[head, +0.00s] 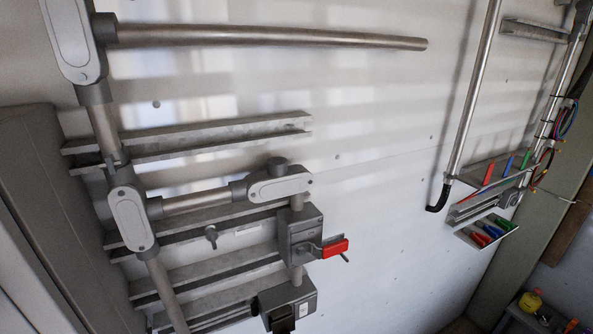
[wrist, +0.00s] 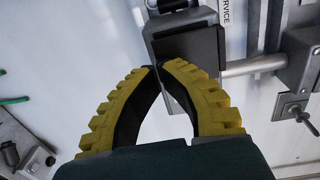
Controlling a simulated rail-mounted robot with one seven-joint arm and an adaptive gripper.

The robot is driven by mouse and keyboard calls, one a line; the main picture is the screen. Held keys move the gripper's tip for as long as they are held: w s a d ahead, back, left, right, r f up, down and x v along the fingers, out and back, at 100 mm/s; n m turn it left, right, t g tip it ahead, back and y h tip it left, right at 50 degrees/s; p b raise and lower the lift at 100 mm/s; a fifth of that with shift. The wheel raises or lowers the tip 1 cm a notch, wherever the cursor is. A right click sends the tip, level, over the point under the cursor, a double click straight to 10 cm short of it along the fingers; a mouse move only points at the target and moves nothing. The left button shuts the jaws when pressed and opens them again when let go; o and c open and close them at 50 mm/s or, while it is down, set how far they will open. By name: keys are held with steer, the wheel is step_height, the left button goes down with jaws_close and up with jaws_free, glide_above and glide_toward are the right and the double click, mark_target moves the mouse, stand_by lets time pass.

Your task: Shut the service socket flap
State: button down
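The service socket is a grey box (wrist: 177,17) at the top of the wrist view, beside a white label reading "SERVICE" (wrist: 227,12). Its dark flap (wrist: 193,48) lies just beyond my fingertips. My gripper (wrist: 159,68) has yellow ridged fingers with black inner faces. The tips are together with nothing visible between them. They are at the near edge of the flap; I cannot tell whether they touch it. In the head view, the lower grey box (head: 301,295) with a dark flap (head: 282,319) at the bottom appears to be this socket. My gripper is not visible there.
A grey box (head: 299,225) with a red-handled lever (head: 335,248) sits just above. Metal pipes (head: 270,36) and rails (head: 190,138) run along the wall.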

steer(key=s, duration=0.1)
steer(key=s+d+r+p, duration=0.1)
steer(key=s, duration=0.1)
steer(key=shift+s+d+r+p, duration=0.15)
steer(key=shift+d+r+p, duration=0.15)
steer(key=shift+p, duration=0.05)
steer(key=shift+s, duration=0.1)
